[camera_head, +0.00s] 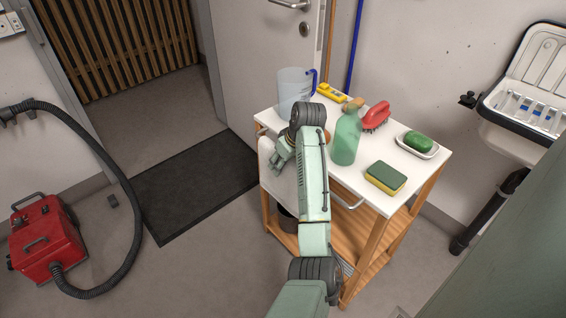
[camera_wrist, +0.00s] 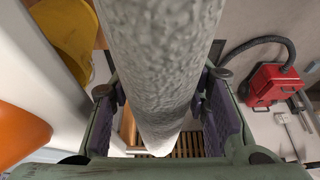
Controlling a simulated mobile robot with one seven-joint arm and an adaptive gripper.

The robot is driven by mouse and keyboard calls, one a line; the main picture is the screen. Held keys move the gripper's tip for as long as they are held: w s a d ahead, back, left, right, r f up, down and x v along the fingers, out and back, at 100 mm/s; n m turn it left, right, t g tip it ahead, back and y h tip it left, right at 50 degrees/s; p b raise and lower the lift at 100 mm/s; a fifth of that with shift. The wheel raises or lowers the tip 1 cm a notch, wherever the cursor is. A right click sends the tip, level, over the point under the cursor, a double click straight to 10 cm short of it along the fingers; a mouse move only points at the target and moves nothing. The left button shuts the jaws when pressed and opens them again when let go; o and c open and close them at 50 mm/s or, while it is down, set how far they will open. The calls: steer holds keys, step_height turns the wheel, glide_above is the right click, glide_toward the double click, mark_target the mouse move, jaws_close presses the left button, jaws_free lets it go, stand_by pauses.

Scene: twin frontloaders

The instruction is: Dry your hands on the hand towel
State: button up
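The hand towel (camera_head: 277,178) is pale grey-white and hangs at the left end of the wooden trolley. In the wrist view the towel (camera_wrist: 160,60) is a thick, rough-textured roll or fold running down the middle of the picture. My gripper (camera_head: 276,161) is at the towel's upper part. In the wrist view my gripper (camera_wrist: 163,88) has its fingers spread, one on each side of the towel. The fingers look open around it; whether a pad touches the cloth is hard to tell. My arm hides part of the towel and trolley.
A red machine (camera_head: 45,235) with a hose stands left.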

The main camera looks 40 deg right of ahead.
steer(key=o, duration=0.3)
steer(key=shift+r, duration=0.15)
steer(key=v, duration=1)
steer(key=shift+s+d+r, duration=0.1)
steer(key=shift+r, duration=0.1)
steer(key=shift+s+r, duration=0.25)
steer(key=shift+r, duration=0.35)
steer(key=shift+w+a, duration=0.1)
steer(key=shift+a, duration=0.15)
